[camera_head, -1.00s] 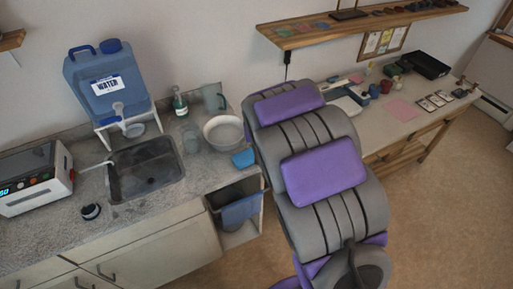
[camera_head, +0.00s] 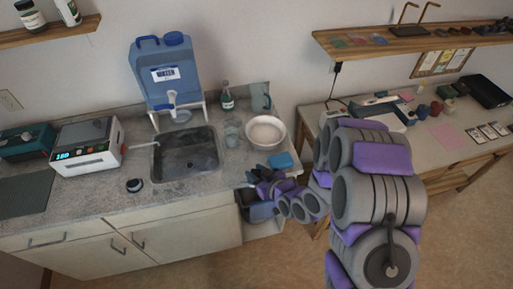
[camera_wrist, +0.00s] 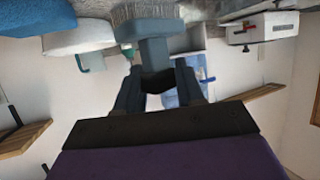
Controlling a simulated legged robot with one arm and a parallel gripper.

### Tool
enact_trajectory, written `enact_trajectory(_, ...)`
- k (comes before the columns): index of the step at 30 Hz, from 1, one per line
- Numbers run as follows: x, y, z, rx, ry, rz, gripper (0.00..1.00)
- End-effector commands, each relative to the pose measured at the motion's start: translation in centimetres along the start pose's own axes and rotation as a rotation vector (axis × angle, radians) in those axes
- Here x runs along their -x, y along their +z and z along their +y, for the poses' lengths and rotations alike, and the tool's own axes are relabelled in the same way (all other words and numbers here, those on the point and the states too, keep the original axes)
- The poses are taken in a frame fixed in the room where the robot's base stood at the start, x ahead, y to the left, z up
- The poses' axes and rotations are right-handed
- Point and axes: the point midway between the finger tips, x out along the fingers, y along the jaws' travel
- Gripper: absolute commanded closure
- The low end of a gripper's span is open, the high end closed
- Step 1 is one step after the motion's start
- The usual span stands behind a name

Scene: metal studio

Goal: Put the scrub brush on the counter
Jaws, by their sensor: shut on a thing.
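My gripper (camera_head: 262,186) is at the right end of the counter (camera_head: 190,198), low by its front edge and in front of the bin. In the wrist view, my gripper (camera_wrist: 159,88) is shut on a blue-grey, block-like thing with a dark part between the fingers. The counter's right end holds a blue sponge (camera_head: 281,160) and a white bowl (camera_head: 265,132), just beyond my gripper.
A sink (camera_head: 186,153), a blue water container (camera_head: 163,68) on a stand, a soap bottle (camera_head: 227,97) and a pitcher (camera_head: 261,97) occupy the counter. A small dark round item (camera_head: 134,185) sits left of the sink. The front strip is mostly clear. A bin (camera_head: 247,205) is below.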

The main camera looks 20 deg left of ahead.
Motion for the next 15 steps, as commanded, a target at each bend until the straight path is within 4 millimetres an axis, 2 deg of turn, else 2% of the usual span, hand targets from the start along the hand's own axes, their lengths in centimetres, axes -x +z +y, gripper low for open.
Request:
enact_trajectory(8, -1.7, 0.1, 0.3, 0.011, -0.010, 0.001, 0.93)
enact_trajectory(15, -3.4, -0.8, 1.0, 0.004, -0.004, 0.000, 0.93)
